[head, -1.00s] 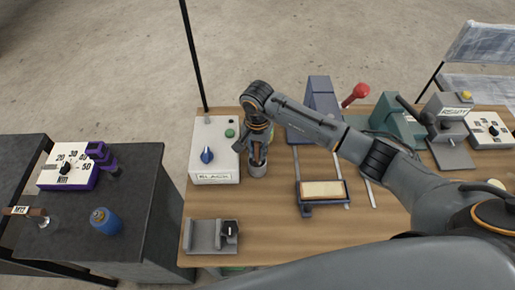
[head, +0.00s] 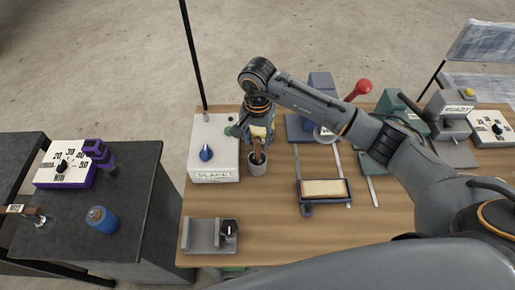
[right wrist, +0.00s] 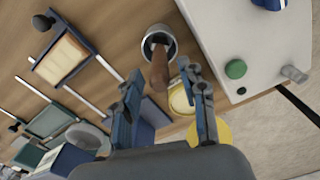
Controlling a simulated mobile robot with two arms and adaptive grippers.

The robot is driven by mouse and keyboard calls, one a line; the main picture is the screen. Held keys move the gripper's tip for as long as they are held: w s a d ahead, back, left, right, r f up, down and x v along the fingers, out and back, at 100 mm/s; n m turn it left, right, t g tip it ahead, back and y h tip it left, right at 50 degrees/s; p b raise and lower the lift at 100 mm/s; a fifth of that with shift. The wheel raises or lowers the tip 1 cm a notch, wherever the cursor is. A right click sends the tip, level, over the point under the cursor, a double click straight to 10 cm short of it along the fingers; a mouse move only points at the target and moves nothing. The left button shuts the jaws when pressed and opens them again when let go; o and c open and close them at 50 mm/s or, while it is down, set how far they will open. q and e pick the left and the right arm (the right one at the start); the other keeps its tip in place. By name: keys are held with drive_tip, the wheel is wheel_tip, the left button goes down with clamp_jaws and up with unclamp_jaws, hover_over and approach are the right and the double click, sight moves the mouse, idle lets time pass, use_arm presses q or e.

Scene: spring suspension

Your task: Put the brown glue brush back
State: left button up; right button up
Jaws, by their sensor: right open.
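The brown glue brush (head: 257,157) stands in a small grey cup (head: 258,169) on the wooden table, with its brown handle up. In the right wrist view the brush (right wrist: 159,68) leans inside the cup (right wrist: 170,32), and its lower end is hidden in the cup. My right gripper (head: 258,143) is just above the cup. In the right wrist view its two fingers are spread apart on either side of the handle's top, with gaps on both sides. My left gripper is not in view.
A white control box (head: 214,150) with a blue knob stands close left of the cup. A yellow round thing (right wrist: 180,99) lies near the cup. A framed tan pad (head: 324,188) is to the right, and a grey fixture (head: 205,236) at the front left. Bare table lies between them.

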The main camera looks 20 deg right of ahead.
wheel_tip(320, 180, up, 6)
drive_tip(key=shift+w+r+b, duration=0.1)
drive_tip(key=shift+b, duration=0.85)
drive_tip(key=shift+r, duration=0.55)
